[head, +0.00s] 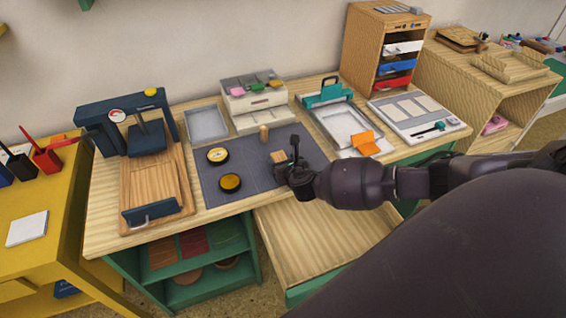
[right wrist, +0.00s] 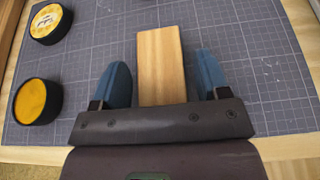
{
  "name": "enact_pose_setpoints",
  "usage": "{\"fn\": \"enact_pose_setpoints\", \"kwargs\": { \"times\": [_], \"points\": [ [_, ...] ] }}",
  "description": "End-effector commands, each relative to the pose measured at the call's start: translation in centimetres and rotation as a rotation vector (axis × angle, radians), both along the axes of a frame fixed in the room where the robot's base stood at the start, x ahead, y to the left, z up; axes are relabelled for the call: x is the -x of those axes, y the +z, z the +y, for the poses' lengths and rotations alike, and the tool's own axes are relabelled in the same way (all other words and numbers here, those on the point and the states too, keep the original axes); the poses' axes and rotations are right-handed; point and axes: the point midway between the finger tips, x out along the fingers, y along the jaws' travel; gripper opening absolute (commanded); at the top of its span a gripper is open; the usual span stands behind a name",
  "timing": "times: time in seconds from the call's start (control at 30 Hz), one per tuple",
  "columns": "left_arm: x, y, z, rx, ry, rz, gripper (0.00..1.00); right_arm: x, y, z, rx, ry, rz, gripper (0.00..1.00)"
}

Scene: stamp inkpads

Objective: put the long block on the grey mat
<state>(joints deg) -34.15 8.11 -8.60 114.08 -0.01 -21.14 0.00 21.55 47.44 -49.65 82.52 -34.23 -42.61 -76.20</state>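The long block (head: 279,156) is pale wood and rests on the grey mat (head: 235,195), which is marked with a fine grid. In the right wrist view, the block (right wrist: 162,60) lies over the mat (right wrist: 262,75) between my two blue fingers, its near end hidden by the gripper body. My right gripper (head: 290,168) is open around the block. In the right wrist view, a gap shows between the block and each finger of the gripper (right wrist: 164,68). My left gripper is not in view.
Two round inkpads, one open yellow (head: 230,182) and one with a label (head: 217,155), sit on the mat's left side. A small wooden peg (head: 264,133) stands near its back edge. A press (head: 145,135) stands left; a tray with orange paper (head: 350,125) lies right.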

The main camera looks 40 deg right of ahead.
Motion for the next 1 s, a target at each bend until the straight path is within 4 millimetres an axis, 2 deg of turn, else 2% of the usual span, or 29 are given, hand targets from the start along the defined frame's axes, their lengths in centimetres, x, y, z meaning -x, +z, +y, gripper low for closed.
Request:
{"fn": "enact_pose_setpoints", "kwargs": {
  "times": [0.37, 0.53, 0.8, 1.0],
  "points": [
    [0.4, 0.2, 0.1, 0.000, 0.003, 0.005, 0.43, 0.0, 0.5, 0.0, 0.000, 0.000, -0.001, 0.73],
    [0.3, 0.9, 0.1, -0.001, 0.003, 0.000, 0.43, 1.9, 1.3, 0.4, 0.000, 0.001, -0.001, 0.73],
    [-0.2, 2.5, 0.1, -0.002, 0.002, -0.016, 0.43, 6.7, 3.3, 1.5, -0.001, 0.000, 0.000, 0.73],
    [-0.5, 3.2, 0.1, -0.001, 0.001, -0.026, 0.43, 9.4, 4.4, 2.2, 0.000, 0.001, -0.001, 0.73]
  ]
}}
